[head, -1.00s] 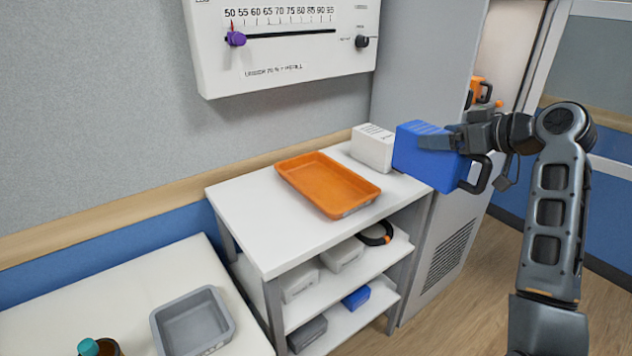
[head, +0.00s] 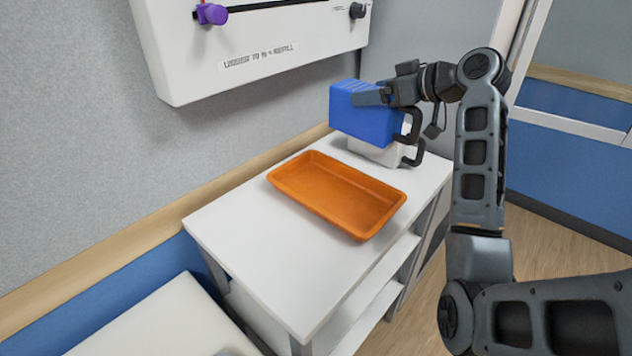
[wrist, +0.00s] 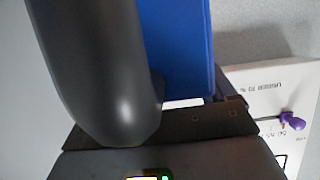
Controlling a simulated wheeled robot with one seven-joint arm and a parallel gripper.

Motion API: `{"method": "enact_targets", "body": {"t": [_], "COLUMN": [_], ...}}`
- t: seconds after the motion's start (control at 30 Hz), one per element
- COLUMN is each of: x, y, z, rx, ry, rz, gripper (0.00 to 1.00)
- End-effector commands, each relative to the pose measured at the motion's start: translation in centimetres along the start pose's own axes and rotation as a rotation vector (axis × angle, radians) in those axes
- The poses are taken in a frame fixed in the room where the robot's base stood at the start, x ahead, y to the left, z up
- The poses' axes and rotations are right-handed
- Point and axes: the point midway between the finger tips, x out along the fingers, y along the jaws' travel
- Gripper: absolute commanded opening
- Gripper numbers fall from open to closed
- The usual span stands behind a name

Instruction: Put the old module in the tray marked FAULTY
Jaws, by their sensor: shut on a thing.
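A blue box-shaped module (head: 358,124) with a dark handle is held in my gripper (head: 370,97). My gripper is shut on it, above the back of the white cart top and in front of a white box. The module also shows in the wrist view (wrist: 178,45), partly hidden by a dark gripper finger. An orange tray (head: 385,222) lies empty on the cart top, below and to the left of the module. No marking on the tray is readable from here.
The white cart (head: 235,232) has bare top around the tray. A white box with a dark handle (head: 372,151) stands at its back, partly hidden by the module. A wall panel (head: 270,55) with a purple slider knob hangs above. A pale surface (head: 160,325) is lower left.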

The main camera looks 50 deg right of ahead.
Motion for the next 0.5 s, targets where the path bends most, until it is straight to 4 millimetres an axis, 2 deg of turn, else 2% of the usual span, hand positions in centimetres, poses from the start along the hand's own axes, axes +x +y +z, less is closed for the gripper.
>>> {"method": "enact_targets", "body": {"t": [0.17,0.5], "x": [0.6,2.8], "y": [-2.1,-8.9], "z": [1.0,4.4], "rx": [0.0,0.0], "ry": [-0.001,-0.002], "rz": [-0.003,-0.004], "gripper": [0.34,0.34]}}
